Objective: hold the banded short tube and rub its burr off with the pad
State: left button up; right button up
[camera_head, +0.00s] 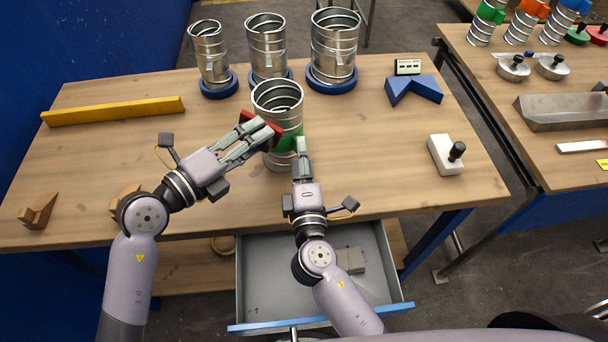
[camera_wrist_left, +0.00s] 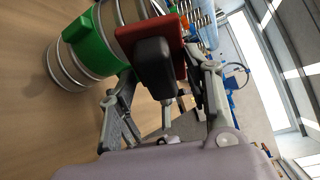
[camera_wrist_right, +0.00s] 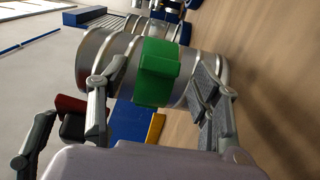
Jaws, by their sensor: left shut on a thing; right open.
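The short metal tube (camera_head: 278,97) with a green band (camera_head: 286,143) stands upright near the middle of the wooden table. My left gripper (camera_head: 260,132) is shut on the red pad (camera_head: 268,125) by its black handle (camera_wrist_left: 154,66). The pad is close beside the tube's left side; I cannot tell whether it touches. My right gripper (camera_head: 301,148) is open at the tube's near side. In the right wrist view its fingers spread either side of the green band (camera_wrist_right: 157,72), with the tube in front of them. I cannot make out the burr.
Three metal tubes stand in blue rings (camera_head: 333,83) at the back. A yellow bar (camera_head: 115,110) lies at left, a blue V-block (camera_head: 413,90) at back right, a white block with a black knob (camera_head: 445,154) at right. An open drawer (camera_head: 290,275) juts out below the front edge.

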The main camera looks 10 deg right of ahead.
jog(key=shift+w, duration=0.75)
jog(key=shift+c, duration=0.3)
grip_shut()
